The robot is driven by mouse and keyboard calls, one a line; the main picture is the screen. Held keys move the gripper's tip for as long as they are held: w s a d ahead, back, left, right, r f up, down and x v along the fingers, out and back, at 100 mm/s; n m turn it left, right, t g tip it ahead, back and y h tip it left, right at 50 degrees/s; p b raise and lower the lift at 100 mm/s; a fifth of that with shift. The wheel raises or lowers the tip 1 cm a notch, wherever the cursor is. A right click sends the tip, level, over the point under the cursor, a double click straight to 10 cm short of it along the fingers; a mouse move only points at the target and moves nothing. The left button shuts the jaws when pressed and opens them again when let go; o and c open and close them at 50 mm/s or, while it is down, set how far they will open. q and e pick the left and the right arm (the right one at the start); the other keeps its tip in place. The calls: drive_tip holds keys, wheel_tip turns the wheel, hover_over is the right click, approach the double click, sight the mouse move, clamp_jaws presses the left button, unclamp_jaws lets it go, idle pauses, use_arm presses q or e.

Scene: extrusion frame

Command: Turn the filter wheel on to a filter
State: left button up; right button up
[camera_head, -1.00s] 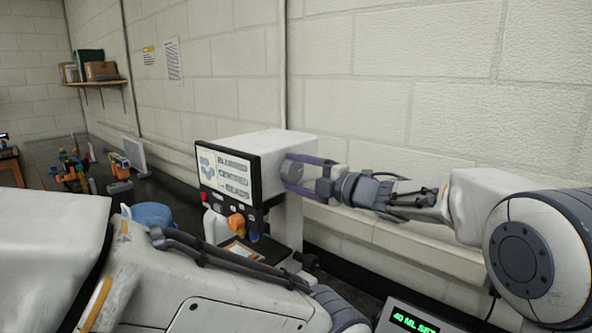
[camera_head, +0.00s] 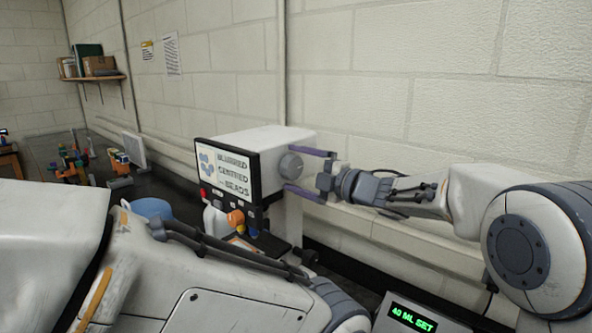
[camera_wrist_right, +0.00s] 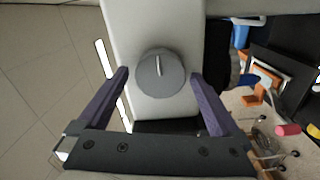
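The filter wheel shows as a round grey knob (camera_head: 291,166) on the right side of a white boxy instrument (camera_head: 262,140). In the right wrist view the knob (camera_wrist_right: 161,74) has a pale pointer line running roughly up and down. My right gripper (camera_head: 312,173) is open, with one purple finger on each side of the knob and gaps to it in the wrist view (camera_wrist_right: 160,80). The instrument's screen (camera_head: 226,170) shows blue blobs and text like "BLURRED CENTRED BEADS". My left arm crosses the foreground; its gripper is not in view.
An orange knob (camera_head: 236,217) sits on the instrument's front, below the screen. A display box (camera_head: 412,318) reading "40 ML SET" stands at bottom right. The block wall (camera_head: 420,90) is close behind. Coloured items (camera_head: 70,165) stand on the dark bench at left.

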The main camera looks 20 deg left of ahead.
drive_tip(key=shift+s+d+f+b, duration=0.1)
drive_tip(key=shift+s+d+b, duration=0.05)
drive_tip(key=shift+d+b, duration=0.15)
drive_tip(key=b+v, duration=0.4)
drive_tip(key=v, duration=0.5)
drive_tip(key=shift+d, duration=0.35)
drive_tip(key=shift+s, duration=0.1)
